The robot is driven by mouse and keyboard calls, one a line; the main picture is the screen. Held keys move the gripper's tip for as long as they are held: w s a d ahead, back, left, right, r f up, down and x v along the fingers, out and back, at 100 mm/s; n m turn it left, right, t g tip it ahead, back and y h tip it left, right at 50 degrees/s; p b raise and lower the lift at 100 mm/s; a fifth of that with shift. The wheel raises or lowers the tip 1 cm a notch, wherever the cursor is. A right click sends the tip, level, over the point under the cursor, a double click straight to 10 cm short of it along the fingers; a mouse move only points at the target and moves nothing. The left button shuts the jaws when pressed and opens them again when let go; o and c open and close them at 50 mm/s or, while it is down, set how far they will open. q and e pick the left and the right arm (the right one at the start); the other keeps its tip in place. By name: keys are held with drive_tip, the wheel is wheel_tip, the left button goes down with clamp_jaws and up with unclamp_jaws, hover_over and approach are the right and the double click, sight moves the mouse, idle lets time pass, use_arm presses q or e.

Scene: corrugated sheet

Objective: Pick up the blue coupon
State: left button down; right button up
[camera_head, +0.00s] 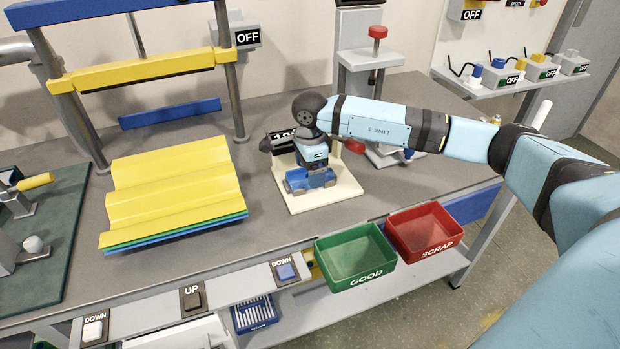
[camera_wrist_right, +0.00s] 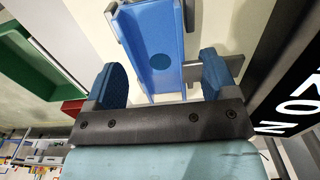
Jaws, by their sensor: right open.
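A blue channel-shaped piece, apparently the blue coupon (camera_wrist_right: 152,30), lies between the fingers of my right gripper (camera_wrist_right: 163,80) in the right wrist view. It has a dark round spot on its face. The two blue finger pads stand apart on either side of it. In the head view my right gripper (camera_head: 310,165) points down over the cream plate (camera_head: 328,199), where blue parts show under it. I cannot tell there which blue is coupon and which is finger. My left gripper is not in view.
A green GOOD bin (camera_head: 355,262) and a red SCRAP bin (camera_head: 424,231) hang at the bench's front edge. A stack of corrugated sheets (camera_head: 170,195), yellow on top, lies to the left below a yellow-barred press (camera_head: 140,70).

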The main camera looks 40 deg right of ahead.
drive_tip(key=shift+f, duration=0.75)
drive_tip(key=shift+c, duration=0.4)
drive_tip(key=c, duration=0.9)
drive_tip(key=shift+r, duration=0.1)
wheel_tip(320, 180, up, 20)
drive_tip(key=shift+p, duration=1)
